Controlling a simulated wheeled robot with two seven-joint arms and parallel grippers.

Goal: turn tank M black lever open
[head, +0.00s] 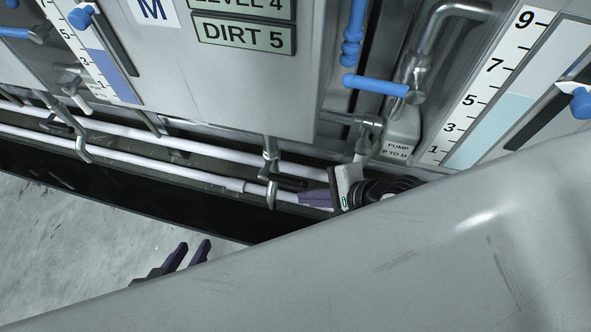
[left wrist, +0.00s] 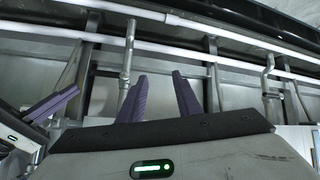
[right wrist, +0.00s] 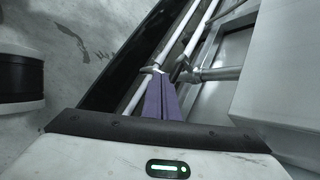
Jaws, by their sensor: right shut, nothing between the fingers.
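The steel tank M (head: 245,92) carries the M sign and screens reading LEVEL 4 and DIRT 5. A dark lever (head: 291,183) shows at the grey drain valve (head: 270,158) below its right part. My right gripper (head: 304,199) is shut and empty just below and right of that lever; I cannot tell whether they touch. Its purple fingers are together in the right wrist view (right wrist: 160,76). My left gripper (head: 194,244) is lower left, away from the pipes. Its fingers are apart and empty in the left wrist view (left wrist: 158,76).
White pipes (head: 180,145) run along the tank bases. Other valves (head: 80,140) stand to the left. A blue lever (head: 378,86) and a PUMP P TO M box (head: 400,145) are to the right. My own arm covers the lower right. Bare floor (head: 60,240) lies lower left.

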